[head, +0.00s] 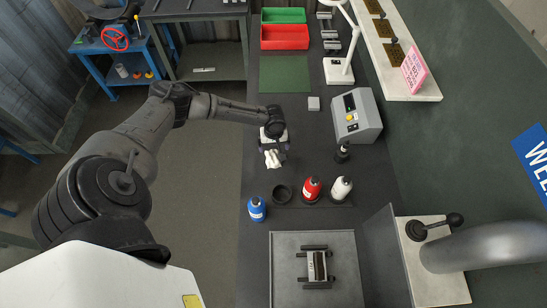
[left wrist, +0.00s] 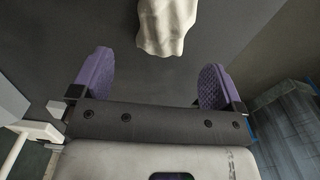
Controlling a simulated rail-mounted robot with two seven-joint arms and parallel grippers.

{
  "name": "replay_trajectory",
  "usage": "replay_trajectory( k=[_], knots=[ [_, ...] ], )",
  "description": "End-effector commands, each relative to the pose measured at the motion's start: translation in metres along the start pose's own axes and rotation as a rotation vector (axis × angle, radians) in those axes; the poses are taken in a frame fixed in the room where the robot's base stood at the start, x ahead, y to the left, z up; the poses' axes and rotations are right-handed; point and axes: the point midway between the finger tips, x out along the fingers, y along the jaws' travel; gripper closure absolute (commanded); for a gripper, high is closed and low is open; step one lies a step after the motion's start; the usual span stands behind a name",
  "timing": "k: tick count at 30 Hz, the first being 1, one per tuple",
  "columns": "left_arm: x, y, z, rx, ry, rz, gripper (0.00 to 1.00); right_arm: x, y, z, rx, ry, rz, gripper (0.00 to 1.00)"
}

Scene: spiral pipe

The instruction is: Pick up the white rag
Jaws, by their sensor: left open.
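The white rag (head: 272,159) lies crumpled on the dark bench top in the middle of the head view. In the left wrist view the rag (left wrist: 166,27) shows at the top edge, partly cut off. My left gripper (head: 273,146) is over the bench right by the rag, and its fingers are hard to make out there. In the left wrist view my left gripper (left wrist: 156,75) has its two purple fingers wide apart with nothing between them. The rag is ahead of the fingers, roughly centred on the gap. My right gripper is not in view.
Blue (head: 257,209), red (head: 312,190) and white (head: 341,189) bottles and a dark cup (head: 282,194) stand nearer me than the rag. A grey control box (head: 357,116) stands to the right. A tray (head: 285,270) with a metal part lies at the front.

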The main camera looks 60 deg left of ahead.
Motion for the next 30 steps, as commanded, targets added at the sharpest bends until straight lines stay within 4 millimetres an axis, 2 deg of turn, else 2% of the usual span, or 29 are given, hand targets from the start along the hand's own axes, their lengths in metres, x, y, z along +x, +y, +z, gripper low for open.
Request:
replay_trajectory(
  k=[5, 15, 25, 30],
  knots=[
    [0.009, 0.000, 0.000, 0.000, 0.000, 0.000, 0.06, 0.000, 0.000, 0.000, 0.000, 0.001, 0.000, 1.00],
    [0.049, -0.003, 0.001, 0.001, 0.001, 0.001, 0.06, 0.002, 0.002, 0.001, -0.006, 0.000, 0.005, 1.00],
    [0.054, -0.003, 0.001, 0.000, 0.000, 0.001, 0.06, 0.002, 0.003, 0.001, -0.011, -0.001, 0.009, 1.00],
    [0.054, -0.003, 0.001, 0.001, 0.000, 0.000, 0.21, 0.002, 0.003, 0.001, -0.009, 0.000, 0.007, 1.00]
  ],
)
